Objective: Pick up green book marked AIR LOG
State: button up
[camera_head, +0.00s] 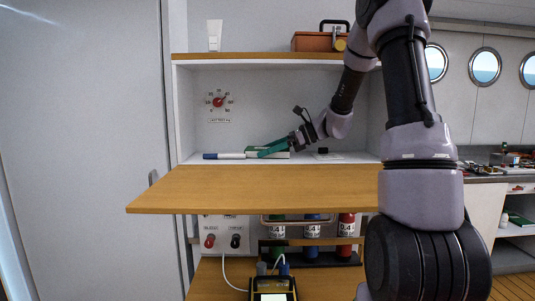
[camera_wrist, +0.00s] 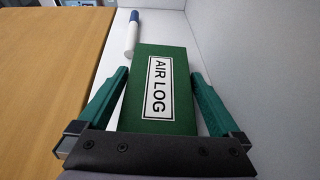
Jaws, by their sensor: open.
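The green book (camera_wrist: 185,72) lies flat on the white cubby floor, with a white label reading AIR LOG facing up. In the wrist view it fills the space between the two green fingers of my gripper (camera_wrist: 157,100). The fingers stand apart on either side of the book, with a gap visible on the right; whether the left finger touches it I cannot tell. In the head view my gripper (camera_head: 275,149) reaches into the cubby from the right, and its fingers cover most of the book (camera_head: 281,155).
A white and blue marker (camera_wrist: 132,34) lies just beyond the book. The wooden flap (camera_head: 255,188) sticks out in front of the cubby. A dial (camera_head: 218,101) is on the back wall. An orange box (camera_head: 315,42) and a white tube (camera_head: 214,36) stand on the top shelf.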

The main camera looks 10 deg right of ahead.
jog(key=c, duration=1.5)
jog(key=shift+r, duration=0.15)
